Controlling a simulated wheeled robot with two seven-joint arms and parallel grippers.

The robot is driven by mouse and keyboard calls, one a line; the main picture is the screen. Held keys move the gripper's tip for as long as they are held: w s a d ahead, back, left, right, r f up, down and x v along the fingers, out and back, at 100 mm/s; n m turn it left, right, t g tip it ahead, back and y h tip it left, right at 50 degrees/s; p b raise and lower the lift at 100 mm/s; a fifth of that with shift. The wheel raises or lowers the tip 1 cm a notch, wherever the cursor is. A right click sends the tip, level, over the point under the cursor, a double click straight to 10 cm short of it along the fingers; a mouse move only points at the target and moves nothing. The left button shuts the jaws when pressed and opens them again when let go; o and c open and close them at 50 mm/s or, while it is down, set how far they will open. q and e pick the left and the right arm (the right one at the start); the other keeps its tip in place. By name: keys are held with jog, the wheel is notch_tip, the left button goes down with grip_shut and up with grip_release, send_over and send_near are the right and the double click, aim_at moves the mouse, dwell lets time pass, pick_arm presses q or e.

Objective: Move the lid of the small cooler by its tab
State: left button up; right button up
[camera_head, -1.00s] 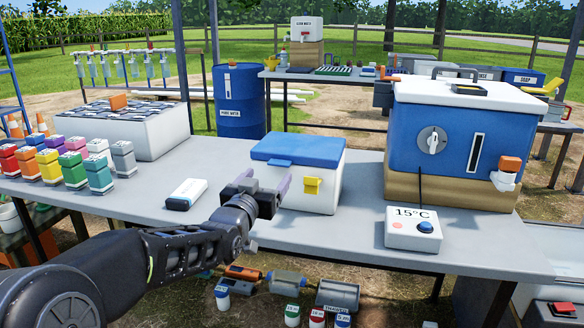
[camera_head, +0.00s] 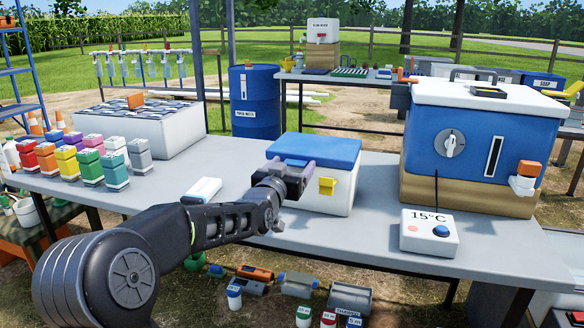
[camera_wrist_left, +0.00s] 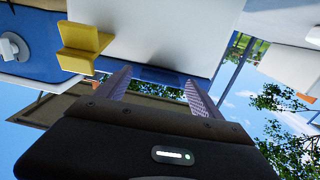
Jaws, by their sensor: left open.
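The small cooler has a white body (camera_head: 318,199) and a flat blue lid (camera_head: 318,149), which sits closed on it at the middle of the table. A yellow latch (camera_head: 327,186) is on its front, also seen in the left wrist view (camera_wrist_left: 84,46). My left gripper (camera_head: 289,172) is at the lid's front edge and covers the tab in the head view. In the left wrist view, which is upside down, the blue tab (camera_wrist_left: 158,76) shows between the two open fingers (camera_wrist_left: 157,82). I cannot tell whether they touch it. My right gripper is out of view.
A big blue cooler (camera_head: 470,140) stands to the right, with a 15°C box (camera_head: 429,232) in front. A white device (camera_head: 202,190) lies left of the small cooler. Several coloured bottles (camera_head: 90,160) and a white rack box (camera_head: 150,130) fill the left end.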

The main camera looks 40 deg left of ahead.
pick_arm(q)
jog(key=shift+c, duration=0.2)
grip_shut()
dwell(0.6)
